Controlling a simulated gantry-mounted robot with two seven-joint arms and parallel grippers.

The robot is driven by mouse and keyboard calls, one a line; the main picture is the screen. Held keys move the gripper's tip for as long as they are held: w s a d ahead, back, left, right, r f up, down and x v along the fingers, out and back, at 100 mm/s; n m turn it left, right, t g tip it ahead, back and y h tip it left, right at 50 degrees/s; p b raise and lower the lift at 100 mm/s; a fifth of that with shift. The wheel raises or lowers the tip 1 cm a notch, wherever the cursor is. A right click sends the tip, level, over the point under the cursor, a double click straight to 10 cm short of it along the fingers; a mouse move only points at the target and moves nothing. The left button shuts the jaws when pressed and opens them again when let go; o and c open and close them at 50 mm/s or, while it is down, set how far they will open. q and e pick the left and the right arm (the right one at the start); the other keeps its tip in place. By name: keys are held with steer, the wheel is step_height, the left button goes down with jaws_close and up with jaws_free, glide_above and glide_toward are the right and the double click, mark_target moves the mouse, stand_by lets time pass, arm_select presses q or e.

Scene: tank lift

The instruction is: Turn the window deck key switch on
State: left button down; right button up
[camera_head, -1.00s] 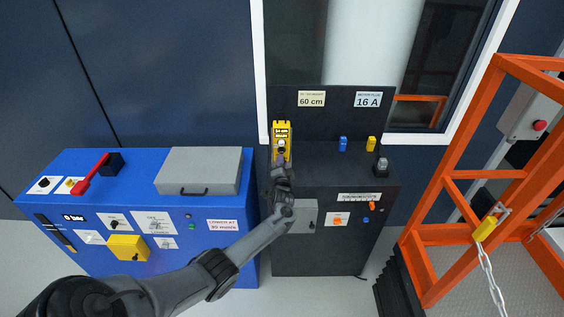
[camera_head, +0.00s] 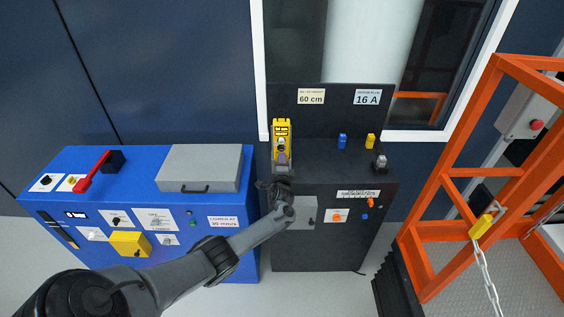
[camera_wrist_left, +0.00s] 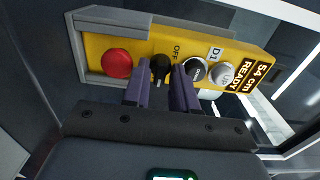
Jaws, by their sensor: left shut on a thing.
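A yellow control box (camera_head: 281,131) stands at the left end of the black deck under the window. In the left wrist view the yellow box (camera_wrist_left: 118,40) carries a red button (camera_wrist_left: 116,63), a black key-like knob (camera_wrist_left: 160,70) beside the word OFF, a second dark knob (camera_wrist_left: 195,68), a white button (camera_wrist_left: 222,73) and a display (camera_wrist_left: 256,73) reading 54 cm READY. My left gripper (camera_head: 282,158) is at the near end of the box. Its purple fingers (camera_wrist_left: 160,80) are shut on the black knob, which is partly hidden between them. My right gripper is out of view.
Blue and yellow pieces (camera_head: 343,142) and a grey knob (camera_head: 381,163) stand on the deck to the right. A blue cabinet (camera_head: 60,160) with a red lever stands left. An orange frame (camera_head: 447,205) with a yellow padlock and chain stands right.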

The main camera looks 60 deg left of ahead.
arm_select(q)
steer(key=c, duration=1.2)
jaws_free()
steer(key=shift+o, duration=0.2)
steer(key=p+v, duration=0.3)
steer(key=v, duration=0.8)
steer(key=shift+p, duration=0.35)
steer(key=shift+f, duration=0.1)
